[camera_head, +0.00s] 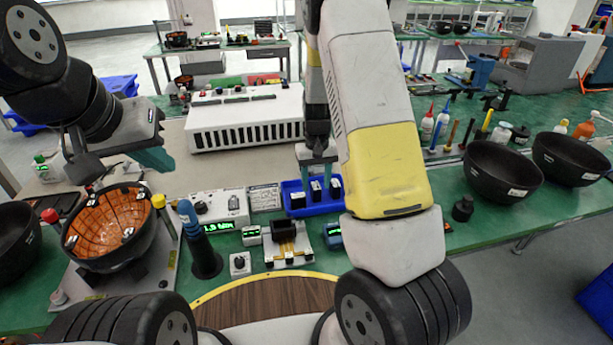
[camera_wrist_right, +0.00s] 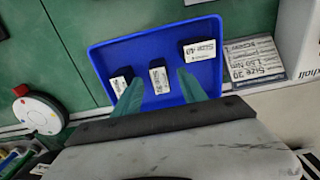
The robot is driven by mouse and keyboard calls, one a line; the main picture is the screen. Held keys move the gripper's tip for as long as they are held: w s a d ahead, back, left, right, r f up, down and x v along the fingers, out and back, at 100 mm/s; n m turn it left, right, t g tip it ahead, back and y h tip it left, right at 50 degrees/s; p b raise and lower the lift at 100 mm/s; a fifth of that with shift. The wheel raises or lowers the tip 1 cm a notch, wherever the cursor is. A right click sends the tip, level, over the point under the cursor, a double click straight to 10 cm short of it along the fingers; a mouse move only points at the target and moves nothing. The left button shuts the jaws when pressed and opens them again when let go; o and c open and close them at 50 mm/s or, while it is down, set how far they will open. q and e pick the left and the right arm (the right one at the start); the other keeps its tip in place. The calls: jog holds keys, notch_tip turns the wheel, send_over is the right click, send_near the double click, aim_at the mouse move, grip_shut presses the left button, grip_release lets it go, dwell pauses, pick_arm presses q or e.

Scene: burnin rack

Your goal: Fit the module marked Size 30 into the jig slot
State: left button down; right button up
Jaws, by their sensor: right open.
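A blue tray (camera_head: 322,209) holds three black modules with white labels; it also shows in the right wrist view (camera_wrist_right: 112,58). There the right module (camera_wrist_right: 199,49) reads Size 40. The labels on the middle module (camera_wrist_right: 159,79) and the left module (camera_wrist_right: 121,80) are too small to read surely. My right gripper (camera_head: 318,168) is open and empty above the tray. In the wrist view its fingertips (camera_wrist_right: 160,90) lie either side of the middle module. The jig (camera_head: 288,243), with black and brass parts, stands in front of the tray. My left gripper (camera_head: 118,160) hangs at the left; its opening is unclear.
A printed card (camera_head: 265,197) lies left of the tray, beside a white meter box (camera_head: 219,208). A dark post with a blue top (camera_head: 200,245) and an orange-lined bowl (camera_head: 110,228) stand left. Black bowls (camera_head: 502,172) stand right. A white vented unit (camera_head: 245,118) stands behind.

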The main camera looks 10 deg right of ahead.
jog(key=shift+f, duration=0.3)
grip_shut()
jog(key=shift+r, duration=0.15)
